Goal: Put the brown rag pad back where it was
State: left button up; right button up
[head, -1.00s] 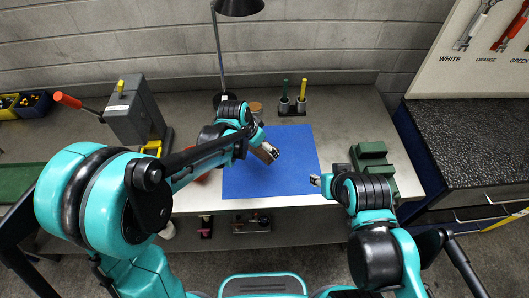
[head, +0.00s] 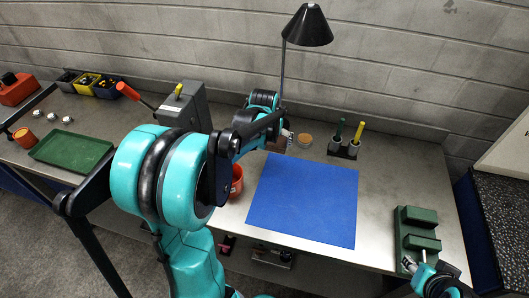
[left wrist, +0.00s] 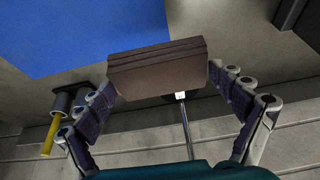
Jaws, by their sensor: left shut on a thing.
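The brown rag pad (left wrist: 157,68) is a folded, layered block held between the two fingers of my left gripper (left wrist: 160,80). In the head view my left gripper (head: 284,140) is behind the far left edge of the blue mat (head: 305,205), near the lamp, and the arm partly hides the pad. Whether the pad touches the bench is not clear. My right gripper (head: 411,265) is at the lower right, close to the front of the green block (head: 416,238). Its fingers are too small to read.
A cork-coloured disc (head: 304,140) and a holder with a green and a yellow pen (head: 345,147) stand just right of my left gripper. A lamp (head: 307,27) rises behind it. An orange-red pot (head: 237,182) is left of the mat. The mat is bare.

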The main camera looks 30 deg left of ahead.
pick_arm(q)
jog(key=a+f+b, duration=0.1)
jog(key=a+f, duration=0.1)
jog(key=a, duration=0.2)
jog(key=a+f+b, duration=0.1)
jog(key=a+f, duration=0.1)
jog(key=a, duration=0.1)
jog(key=a+f+b, duration=0.1)
jog(key=a+f, duration=0.2)
jog(key=a, duration=0.1)
jog(key=shift+s+a, duration=0.35)
jog(key=shift+f+b, duration=0.7)
jog(key=shift+f, duration=1.3)
jog(key=shift+f, duration=0.1)
jog(key=o, duration=0.9)
